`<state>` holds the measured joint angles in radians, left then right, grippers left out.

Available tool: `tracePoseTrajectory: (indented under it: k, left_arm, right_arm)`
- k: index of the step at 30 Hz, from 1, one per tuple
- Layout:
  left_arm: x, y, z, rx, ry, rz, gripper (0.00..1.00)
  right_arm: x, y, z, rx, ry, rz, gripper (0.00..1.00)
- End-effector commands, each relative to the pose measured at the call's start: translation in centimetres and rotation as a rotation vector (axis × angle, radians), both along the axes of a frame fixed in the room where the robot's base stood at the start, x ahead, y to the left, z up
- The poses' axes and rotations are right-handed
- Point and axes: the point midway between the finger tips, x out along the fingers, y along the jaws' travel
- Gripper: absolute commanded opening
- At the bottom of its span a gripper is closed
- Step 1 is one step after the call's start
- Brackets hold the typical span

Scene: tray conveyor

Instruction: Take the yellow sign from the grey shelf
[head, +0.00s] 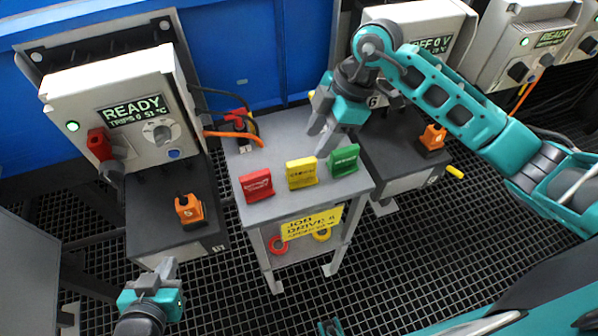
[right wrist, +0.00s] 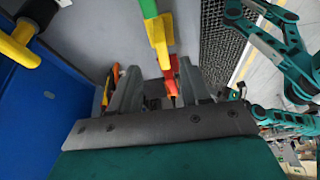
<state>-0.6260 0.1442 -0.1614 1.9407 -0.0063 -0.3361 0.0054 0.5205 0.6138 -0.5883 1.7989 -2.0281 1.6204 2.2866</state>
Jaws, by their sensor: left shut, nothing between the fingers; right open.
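The yellow sign (head: 302,172) stands upright on the front part of the grey shelf's top (head: 285,133), between a red sign (head: 256,185) and a green sign (head: 343,160). My right gripper (head: 317,138) is open and empty above the shelf top, just behind the yellow and green signs and apart from them. In the right wrist view the yellow sign (right wrist: 158,38) shows beyond the open fingers (right wrist: 158,78), with the green sign (right wrist: 148,8) and red sign (right wrist: 171,82) in line with it. My left gripper (head: 162,274) is shut and empty, low at the left.
A red-and-yellow item (head: 238,120) and an orange cable lie at the shelf's back left. A yellow job card (head: 311,223) hangs on its front; red and yellow rings sit below. Drive cabinets with orange blocks (head: 189,209) (head: 433,137) flank the shelf. Dark grating is open in front.

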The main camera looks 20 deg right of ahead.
Motion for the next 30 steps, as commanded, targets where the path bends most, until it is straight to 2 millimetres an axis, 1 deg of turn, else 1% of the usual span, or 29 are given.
tracePoseTrajectory:
  k: [1, 3, 6, 11, 14, 21, 24, 29, 30]
  left_arm:
    - [-0.1, 0.0, -0.3, 0.000, 0.001, -0.001, 0.00]
    - [-0.1, 0.0, -0.4, 0.000, 0.002, -0.001, 0.00]
    - [-0.1, -0.1, -0.5, -0.001, 0.002, 0.000, 0.00]
    - [-0.1, -0.1, -0.6, -0.001, 0.002, -0.001, 0.00]
    - [-0.1, -0.1, -0.7, -0.001, 0.002, -0.001, 0.00]
    - [-0.2, -0.2, -1.3, -0.003, 0.007, -0.002, 0.00]
    - [-0.2, -0.3, -1.3, -0.004, 0.010, -0.003, 0.00]
    - [0.0, -0.4, -1.0, -0.005, 0.004, -0.005, 0.00]
    - [0.1, -0.4, -0.9, -0.006, 0.002, -0.005, 0.00]
  right_arm:
    - [-0.1, 0.5, -1.1, 0.001, 0.004, 0.002, 0.47]
    - [0.0, 0.9, -2.1, 0.003, 0.002, 0.001, 0.47]
    - [0.0, 1.3, -3.1, 0.003, 0.001, 0.002, 0.47]
    - [-0.1, 1.7, -3.7, 0.003, -0.001, 0.002, 0.47]
    - [-0.2, 2.1, -4.6, 0.004, 0.001, 0.004, 0.47]
    - [-0.3, 3.6, -7.8, 0.004, 0.000, 0.002, 0.47]
    - [-0.3, 3.8, -8.2, 0.004, -0.001, 0.002, 0.47]
    - [-0.3, 3.8, -8.2, 0.004, -0.001, 0.003, 0.47]
    - [-0.3, 3.7, -8.1, 0.004, -0.001, 0.003, 0.44]
